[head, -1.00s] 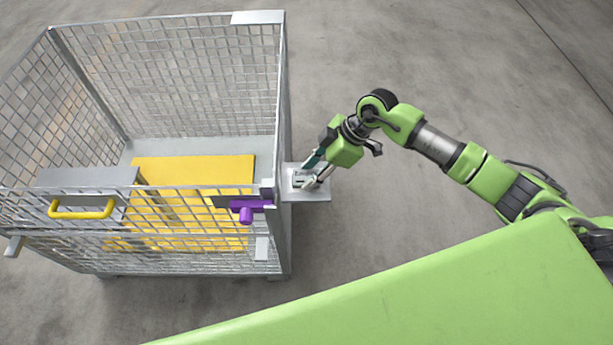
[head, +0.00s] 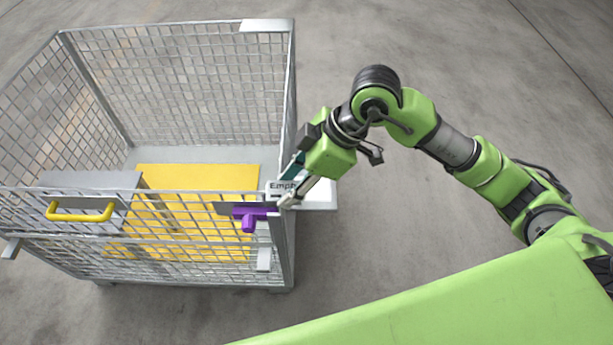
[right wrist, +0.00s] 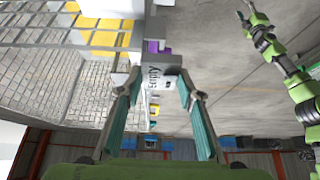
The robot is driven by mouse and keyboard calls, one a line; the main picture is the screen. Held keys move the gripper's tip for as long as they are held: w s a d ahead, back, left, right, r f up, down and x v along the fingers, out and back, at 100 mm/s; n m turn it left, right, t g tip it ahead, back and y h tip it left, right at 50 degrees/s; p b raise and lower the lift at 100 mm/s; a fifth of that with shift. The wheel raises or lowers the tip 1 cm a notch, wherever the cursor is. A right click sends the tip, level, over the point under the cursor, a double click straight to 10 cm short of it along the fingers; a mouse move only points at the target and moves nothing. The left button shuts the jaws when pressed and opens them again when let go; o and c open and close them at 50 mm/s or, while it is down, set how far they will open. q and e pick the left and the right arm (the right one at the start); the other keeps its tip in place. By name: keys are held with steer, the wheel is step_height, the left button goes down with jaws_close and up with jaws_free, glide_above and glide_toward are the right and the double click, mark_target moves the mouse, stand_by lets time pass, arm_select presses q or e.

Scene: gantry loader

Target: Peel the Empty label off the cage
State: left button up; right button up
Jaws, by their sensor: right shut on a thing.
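The wire-mesh cage (head: 287,110) stands at the left of the head view. A pale plate (head: 322,197) sticks out from its right side. The white Empty label (head: 281,186) shows at the cage's right corner post, beside the plate. Its dark lettering also reads in the right wrist view (right wrist: 154,76). My right gripper (head: 291,196) is shut on the label, its fingers partly covering it. I cannot tell whether the label still touches the cage or plate. A green arm end (right wrist: 247,14), apparently my left gripper, is small at the right wrist view's top right.
A purple latch piece (head: 249,217) sits on the cage front close to the right fingertips. A yellow handle (head: 80,213) and a yellow panel (head: 210,185) are at the cage's front and inside. The concrete floor right of the cage is clear.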

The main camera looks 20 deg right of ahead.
mark_target(280, 192)
steer(key=shift+s+a+r, duration=0.55)
steer(key=shift+s+a, duration=0.25)
steer(key=shift+a, duration=0.1)
steer(key=shift+s+a+r, duration=0.3)
steer(key=shift+r, duration=0.1)
steer(key=shift+r+p, duration=1.8)
steer(key=shift+p, duration=0.2)
